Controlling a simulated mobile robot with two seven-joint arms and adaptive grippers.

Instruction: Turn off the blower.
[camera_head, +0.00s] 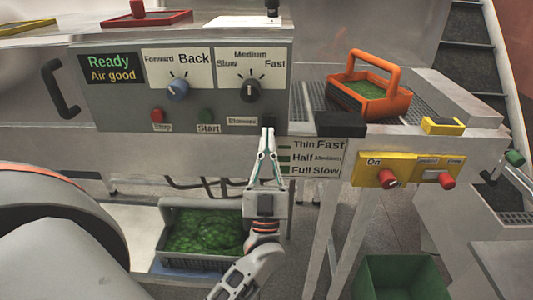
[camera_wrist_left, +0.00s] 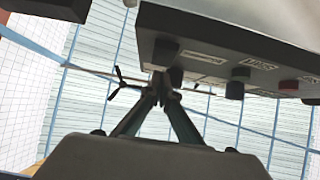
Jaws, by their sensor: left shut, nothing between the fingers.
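The control panel (camera_head: 120,100) has a small dark knob (camera_head: 268,121) at its lower right, beside a label that seems to read "Blower". My left gripper (camera_head: 267,132) points up at this knob from just below, its fingers shut and empty. In the left wrist view the closed fingertips (camera_wrist_left: 161,80) are close to the small dark knob (camera_wrist_left: 176,76) under the panel edge (camera_wrist_left: 215,42). I cannot tell whether they touch it, or which way it is set. My right gripper is not in view.
Red Stop (camera_head: 157,115) and green Start (camera_head: 205,116) buttons sit left of the label. A dark speed dial (camera_head: 249,90) is above. A yellow switch box (camera_head: 402,168), an orange basket (camera_head: 392,105) and a grey crate (camera_head: 175,263) of green material stand around.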

